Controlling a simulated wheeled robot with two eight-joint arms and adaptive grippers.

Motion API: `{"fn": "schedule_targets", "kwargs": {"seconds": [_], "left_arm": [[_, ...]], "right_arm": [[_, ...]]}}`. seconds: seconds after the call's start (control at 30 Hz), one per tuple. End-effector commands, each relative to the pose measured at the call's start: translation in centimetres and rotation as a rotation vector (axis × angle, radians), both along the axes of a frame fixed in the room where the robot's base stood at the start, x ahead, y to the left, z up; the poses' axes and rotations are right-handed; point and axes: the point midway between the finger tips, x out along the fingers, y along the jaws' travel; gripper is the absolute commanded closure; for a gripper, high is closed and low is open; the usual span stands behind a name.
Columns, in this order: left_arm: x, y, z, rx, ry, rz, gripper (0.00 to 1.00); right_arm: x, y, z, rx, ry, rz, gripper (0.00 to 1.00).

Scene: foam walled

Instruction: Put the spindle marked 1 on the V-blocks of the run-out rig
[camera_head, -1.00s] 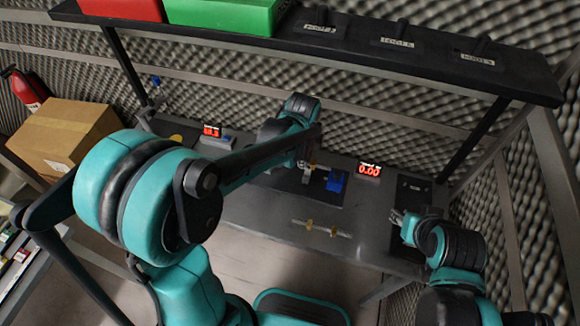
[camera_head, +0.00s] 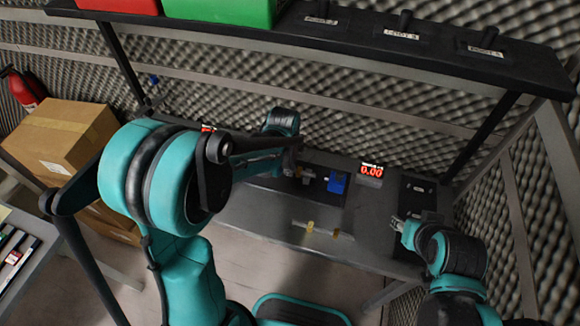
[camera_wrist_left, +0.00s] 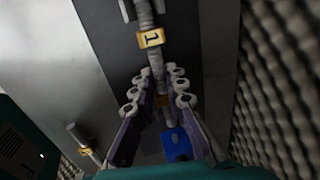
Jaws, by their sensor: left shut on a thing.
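The spindle marked 1 (camera_wrist_left: 151,39) is a grey rod with gold bands, running lengthwise in the left wrist view. My left gripper (camera_wrist_left: 162,82) is shut on it between the bands. In the head view my left gripper (camera_head: 292,158) is over the dark rig plate (camera_head: 270,183), largely behind my arm. The rig has a blue block (camera_head: 337,182), also in the wrist view (camera_wrist_left: 177,145) near the spindle's lower end. A grey rig part (camera_wrist_left: 127,10) is beside the upper end. I cannot tell if the spindle touches the V-blocks. My right gripper (camera_head: 398,221) is near the bench's right side.
Another spindle (camera_head: 322,231) with gold bands lies near the bench's front edge. A red-digit display (camera_head: 371,170) stands right of the rig. A shelf (camera_head: 360,38) with labelled stands and red and green bins overhangs the back. Cardboard boxes (camera_head: 60,140) are at left.

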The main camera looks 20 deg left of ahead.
Motion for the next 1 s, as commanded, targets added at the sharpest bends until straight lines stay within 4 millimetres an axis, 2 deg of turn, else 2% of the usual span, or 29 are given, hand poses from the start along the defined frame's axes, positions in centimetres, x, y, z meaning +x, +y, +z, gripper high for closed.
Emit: {"fn": "schedule_targets", "kwargs": {"seconds": [0.03, 0.07, 0.1, 0.13, 0.4, 0.53, 1.0], "left_arm": [[0.0, 0.0, -0.3, 0.0, 0.0, 0.0, 1.0], [0.0, 0.0, -0.2, 0.0, 0.0, 0.0, 0.79], [0.0, 0.0, -0.2, 0.0, 0.0, 0.0, 0.69], [0.0, 0.0, -0.2, 0.0, 0.0, 0.0, 0.67], [0.0, 0.0, -0.1, 0.0, 0.0, 0.0, 0.67], [-0.1, 0.0, 0.7, 0.0, 0.0, 0.0, 0.67], [-2.0, 0.1, 10.1, 0.0, 0.0, 0.0, 0.67]], "right_arm": [[0.0, 0.0, -0.3, 0.0, 0.0, 0.0, 0.6], [0.0, 0.0, -0.2, 0.0, 0.0, 0.0, 0.6], [0.0, 0.0, -0.2, 0.0, 0.0, 0.0, 0.6], [0.0, 0.0, -0.1, 0.0, 0.0, 0.0, 0.6], [0.0, 0.0, -0.1, 0.0, 0.0, 0.0, 0.6], [0.0, 0.0, 0.4, 0.0, 0.0, 0.0, 0.6], [0.0, 0.0, 3.6, 0.0, 0.0, 0.0, 0.6]]}}
